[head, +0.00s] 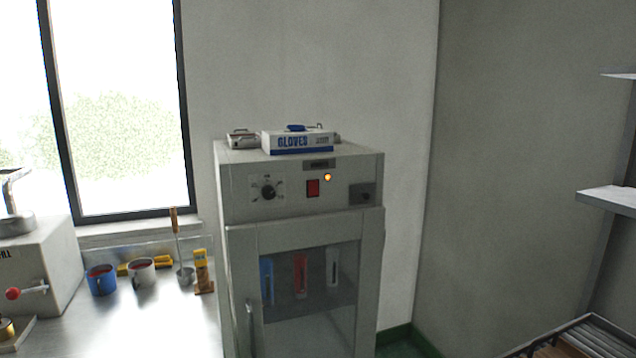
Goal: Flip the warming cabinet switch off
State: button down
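The warming cabinet (240,250) is a tall grey box with a glass door, standing against the back wall in the middle of the head view. Its red rocker switch (313,188) sits on the upper front panel. An orange indicator lamp (327,177) glows just right of and above the switch. A black dial (268,192) is to the left of the switch. Which way the rocker is tilted is too small to tell. My gripper and arm are not in view, and nothing covers the switch.
A glove box (297,142) lies on top of the cabinet. Shelves (612,197) are at right, with a metal rack (585,338) below.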

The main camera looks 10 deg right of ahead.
aim_at(313, 184)
jog(key=i+j+z, duration=0.15)
jog(key=i, duration=0.4)
jog(key=i+j+z, duration=0.15)
jog(key=i+j, duration=0.25)
jog(key=i, duration=0.1)
